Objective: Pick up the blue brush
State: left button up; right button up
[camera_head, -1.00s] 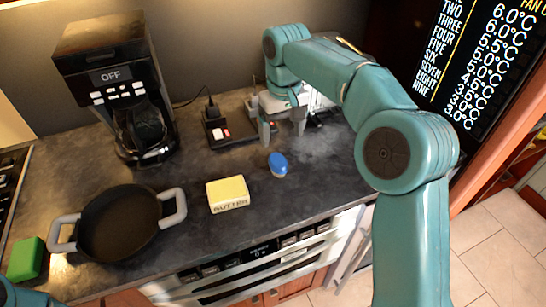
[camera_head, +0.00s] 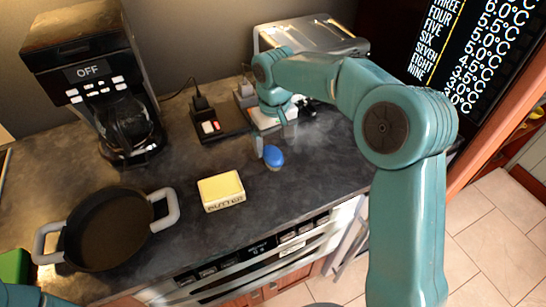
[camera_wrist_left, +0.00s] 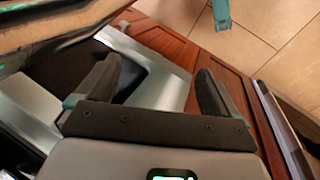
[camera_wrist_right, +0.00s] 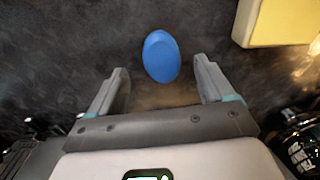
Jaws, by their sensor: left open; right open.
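The blue brush (camera_head: 273,156) lies on the dark countertop, right of the butter. In the right wrist view the blue brush (camera_wrist_right: 161,56) shows as a blue oval just beyond and between the fingertips. My right gripper (camera_head: 273,139) is open and empty, just behind the brush in the head view; it also shows in the right wrist view (camera_wrist_right: 160,80). I cannot tell whether a finger touches the brush. My left gripper (camera_wrist_left: 155,80) is open and empty in the left wrist view, in front of cabinet fronts. It is out of sight in the head view.
The butter (camera_head: 221,191) lies left of the brush, and a black pan (camera_head: 108,229) stands farther left. A coffee maker (camera_head: 98,81) and a black power strip (camera_head: 217,124) are at the back. A toaster-like metal box (camera_head: 305,36) stands behind my right arm.

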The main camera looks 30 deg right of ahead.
aim_at(273, 153)
jog(key=f, duration=0.4)
jog(key=shift+w+a+f+p, duration=0.15)
jog(key=shift+w+f+p, duration=0.05)
jog(key=shift+f+p, duration=0.15)
jog(key=shift+s+f, duration=0.1)
jog(key=shift+f, duration=0.35)
jog(key=c, duration=1.1)
